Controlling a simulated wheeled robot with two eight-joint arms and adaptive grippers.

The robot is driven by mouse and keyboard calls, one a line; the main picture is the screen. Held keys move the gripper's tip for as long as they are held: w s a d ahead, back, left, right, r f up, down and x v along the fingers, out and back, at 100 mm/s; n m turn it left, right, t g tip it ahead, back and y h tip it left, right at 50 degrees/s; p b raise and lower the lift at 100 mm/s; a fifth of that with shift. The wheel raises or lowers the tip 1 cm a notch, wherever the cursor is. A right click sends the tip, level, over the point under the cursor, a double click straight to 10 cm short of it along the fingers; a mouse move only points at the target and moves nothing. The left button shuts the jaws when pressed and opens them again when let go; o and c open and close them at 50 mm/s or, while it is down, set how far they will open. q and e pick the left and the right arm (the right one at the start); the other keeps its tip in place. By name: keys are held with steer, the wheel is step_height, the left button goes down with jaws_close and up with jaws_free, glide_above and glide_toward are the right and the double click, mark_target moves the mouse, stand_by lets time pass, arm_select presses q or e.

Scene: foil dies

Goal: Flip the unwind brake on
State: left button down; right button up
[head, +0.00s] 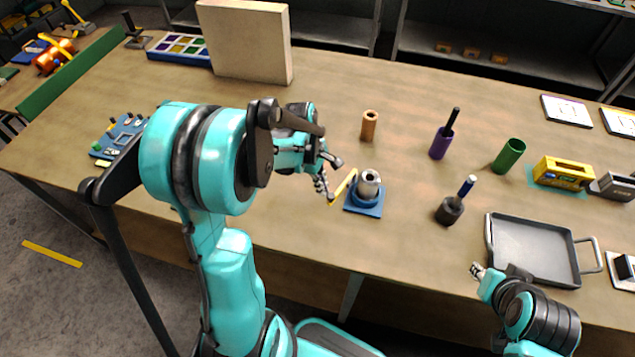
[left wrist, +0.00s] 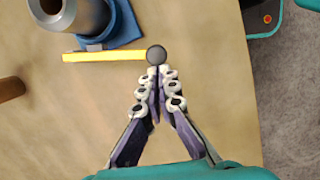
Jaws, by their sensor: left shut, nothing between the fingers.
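The unwind brake appears to be a yellow lever (head: 343,187) beside a grey metal cylinder (head: 369,183) on a blue base (head: 362,208), near the table's front edge. In the left wrist view, the lever (left wrist: 105,56) lies across the picture, with a dark round knob (left wrist: 156,54) at its right end. My left gripper (head: 329,196) is shut and empty at the knob end of the lever. In the left wrist view its fingertips (left wrist: 161,70) are right at the knob; whether they touch it is unclear. My right gripper (head: 477,269) is by the grey tray, its fingers too small to judge.
A copper-coloured cylinder (head: 369,125) stands behind the base. A purple holder (head: 441,143), a dark holder (head: 449,211) and a green tube (head: 509,155) stand to the right. The grey tray (head: 490,240) lies at front right. A beige block (head: 245,45) stands at the back left.

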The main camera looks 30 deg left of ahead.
mark_target(332, 199)
arm_select(q)
steer(key=d+n, duration=0.1)
steer(key=d, duration=0.1)
steer(key=d+n, duration=0.1)
steer(key=shift+s+d+n+t, duration=0.25)
steer(key=shift+s+n+t, duration=0.05)
steer(key=shift+s, duration=0.05)
steer(key=shift+d, duration=0.85)
arm_select(e)
steer(key=shift+f, duration=0.2)
